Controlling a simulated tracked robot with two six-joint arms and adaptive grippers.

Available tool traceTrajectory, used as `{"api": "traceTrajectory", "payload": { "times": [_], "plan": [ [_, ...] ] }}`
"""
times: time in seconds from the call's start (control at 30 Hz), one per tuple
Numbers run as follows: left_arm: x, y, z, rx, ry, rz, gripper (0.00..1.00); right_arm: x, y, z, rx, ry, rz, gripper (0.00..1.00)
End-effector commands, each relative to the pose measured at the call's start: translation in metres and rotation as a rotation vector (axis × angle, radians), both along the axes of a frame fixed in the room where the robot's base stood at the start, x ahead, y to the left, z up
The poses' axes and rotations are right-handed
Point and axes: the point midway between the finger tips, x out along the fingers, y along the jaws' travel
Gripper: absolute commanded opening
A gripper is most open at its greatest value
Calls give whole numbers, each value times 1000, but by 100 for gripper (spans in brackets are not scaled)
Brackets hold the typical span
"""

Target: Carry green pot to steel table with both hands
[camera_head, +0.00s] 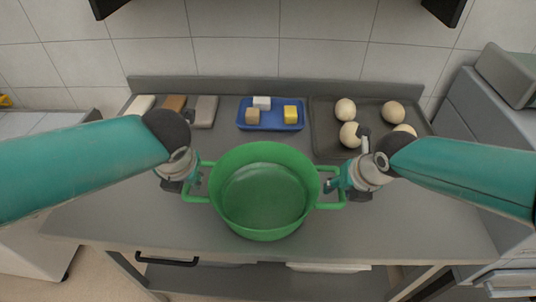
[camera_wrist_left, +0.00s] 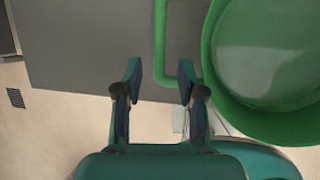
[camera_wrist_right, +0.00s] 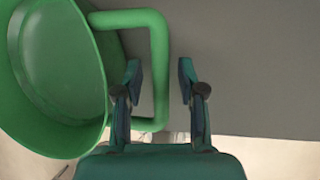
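The green pot (camera_head: 262,207) stands upright at the front middle of the grey steel table (camera_head: 130,205), with one loop handle on each side. My left gripper (camera_head: 193,183) is at the left handle. In the left wrist view its open fingers (camera_wrist_left: 160,85) lie on either side of the handle bar (camera_wrist_left: 161,40), with gaps. My right gripper (camera_head: 338,185) is at the right handle. In the right wrist view its open fingers (camera_wrist_right: 160,82) lie on either side of the handle bar (camera_wrist_right: 160,60), with gaps. The pot looks empty.
Behind the pot is a blue tray (camera_head: 241,117) with several small blocks. A dark baking tray (camera_head: 323,140) with several dough balls is at the back right. Loaf-like blocks (camera_head: 205,111) lie at the back left. The table's front strip is clear; a lower shelf (camera_head: 230,280) runs beneath.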

Motion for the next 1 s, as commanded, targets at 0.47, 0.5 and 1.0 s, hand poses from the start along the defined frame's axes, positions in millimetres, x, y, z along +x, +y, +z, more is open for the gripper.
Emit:
{"api": "traceTrajectory", "payload": {
  "times": [0.47,0.5,1.0],
  "plan": [
    [-23,-11,55,-1,1,0,40,-1,-1,5,0,-3,-1,40],
    [-24,-11,55,-1,1,0,40,-3,-1,9,1,-4,-1,40],
    [-24,-11,54,0,1,0,40,-37,-16,90,1,-5,-1,40]
  ]
}}
